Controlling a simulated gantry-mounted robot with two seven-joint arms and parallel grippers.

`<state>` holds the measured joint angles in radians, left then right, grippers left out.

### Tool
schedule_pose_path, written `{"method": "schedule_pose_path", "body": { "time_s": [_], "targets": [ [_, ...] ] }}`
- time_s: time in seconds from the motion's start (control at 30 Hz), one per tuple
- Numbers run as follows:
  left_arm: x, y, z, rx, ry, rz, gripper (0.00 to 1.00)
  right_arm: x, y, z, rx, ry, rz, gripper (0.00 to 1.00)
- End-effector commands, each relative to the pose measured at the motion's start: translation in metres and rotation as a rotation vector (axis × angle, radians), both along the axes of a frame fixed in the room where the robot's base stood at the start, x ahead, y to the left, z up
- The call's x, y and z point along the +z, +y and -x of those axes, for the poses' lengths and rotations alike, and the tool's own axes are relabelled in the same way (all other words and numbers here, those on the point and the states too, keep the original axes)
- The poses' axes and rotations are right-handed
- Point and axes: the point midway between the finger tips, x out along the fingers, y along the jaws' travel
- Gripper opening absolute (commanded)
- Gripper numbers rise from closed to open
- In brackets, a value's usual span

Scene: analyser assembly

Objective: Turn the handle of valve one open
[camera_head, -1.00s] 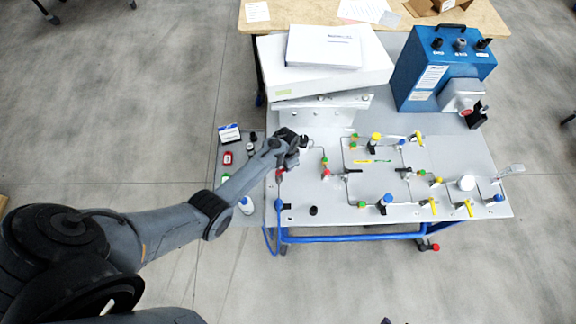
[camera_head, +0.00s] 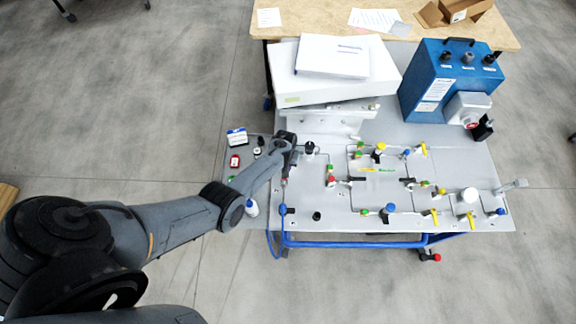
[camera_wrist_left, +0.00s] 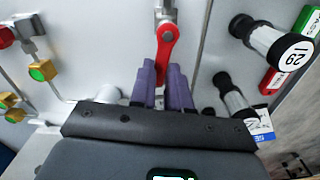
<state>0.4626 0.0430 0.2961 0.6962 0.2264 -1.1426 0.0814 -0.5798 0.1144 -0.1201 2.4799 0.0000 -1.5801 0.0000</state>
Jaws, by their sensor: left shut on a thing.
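The red valve handle (camera_wrist_left: 168,38) hangs from a metal valve stem at the top middle of the left wrist view. Its lower end runs down between the purple fingers of my left gripper (camera_wrist_left: 163,72), which are shut on it. In the head view my left gripper (camera_head: 286,178) is at the left side of the grey panel (camera_head: 335,200). The arm hides most of the handle there. I cannot read a label naming this valve. My right gripper is not in view.
In the left wrist view, a black-and-silver cylinder marked 29 (camera_wrist_left: 275,42) stands close right of the gripper. Several other valves, including one with a yellow handle (camera_head: 434,216), spread across the panel. White boxes (camera_head: 335,80) and a blue unit (camera_head: 445,85) stand behind.

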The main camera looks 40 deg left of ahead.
Motion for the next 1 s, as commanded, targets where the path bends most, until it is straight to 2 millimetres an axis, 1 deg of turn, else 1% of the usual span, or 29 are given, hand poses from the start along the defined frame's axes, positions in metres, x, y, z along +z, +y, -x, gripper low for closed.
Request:
{"method": "schedule_pose_path", "body": {
  "time_s": [0.2, 0.4, 0.9, 0.93, 1.0],
  "targets": [
    [-0.0002, 0.0043, 0.0029, 0.117, -0.001, -0.001, 0.00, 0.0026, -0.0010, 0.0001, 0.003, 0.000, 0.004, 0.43],
    [-0.0005, 0.0061, 0.0042, 0.171, -0.002, -0.001, 0.00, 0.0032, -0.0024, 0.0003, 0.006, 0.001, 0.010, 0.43],
    [-0.0009, 0.0070, 0.0049, 0.189, -0.001, -0.002, 0.00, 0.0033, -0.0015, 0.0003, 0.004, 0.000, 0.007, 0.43],
    [-0.0009, 0.0070, 0.0049, 0.189, -0.001, -0.002, 0.20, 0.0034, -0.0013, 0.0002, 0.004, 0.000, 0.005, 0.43],
    [-0.0009, 0.0069, 0.0049, 0.189, -0.001, -0.002, 0.31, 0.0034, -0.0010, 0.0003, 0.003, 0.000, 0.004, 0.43]
  ]
}}
